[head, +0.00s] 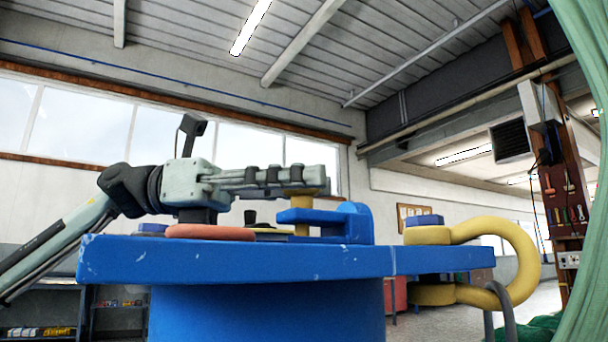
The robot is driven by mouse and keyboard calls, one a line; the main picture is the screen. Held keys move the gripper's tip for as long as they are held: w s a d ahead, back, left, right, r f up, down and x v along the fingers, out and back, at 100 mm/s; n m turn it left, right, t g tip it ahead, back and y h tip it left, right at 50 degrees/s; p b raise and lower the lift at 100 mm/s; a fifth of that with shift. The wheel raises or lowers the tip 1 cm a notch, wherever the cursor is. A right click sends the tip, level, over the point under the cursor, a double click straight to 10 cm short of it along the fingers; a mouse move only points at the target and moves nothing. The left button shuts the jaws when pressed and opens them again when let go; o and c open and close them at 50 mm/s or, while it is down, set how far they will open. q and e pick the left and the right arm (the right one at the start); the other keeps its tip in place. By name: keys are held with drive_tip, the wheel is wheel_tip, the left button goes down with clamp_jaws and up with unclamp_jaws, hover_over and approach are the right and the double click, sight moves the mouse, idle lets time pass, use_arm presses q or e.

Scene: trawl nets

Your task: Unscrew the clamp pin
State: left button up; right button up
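A blue clamp (352,224) stands at the edge of a round blue table top (240,262). The clamp pin (301,230) is yellow and upright, passing by the clamp's upper jaw. My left gripper (318,180) comes in level from the left, with its fingertips at the top of the pin. I see the fingers from the side, so I cannot tell whether they are closed on the pin. My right gripper is not in view.
A large yellow shackle (520,255) with a blue-topped pin sits on the table's right edge. A flat red-orange disc (210,232) lies under my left gripper. Green netting (585,190) hangs at the far right. Shelves (120,318) stand behind at the left.

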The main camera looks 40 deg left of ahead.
use_arm(q)
drive_tip(key=shift+d, duration=0.1)
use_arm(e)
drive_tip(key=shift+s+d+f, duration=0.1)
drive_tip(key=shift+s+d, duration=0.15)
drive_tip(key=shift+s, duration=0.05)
use_arm(q)
drive_tip(key=shift+c, duration=0.5)
clamp_jaws()
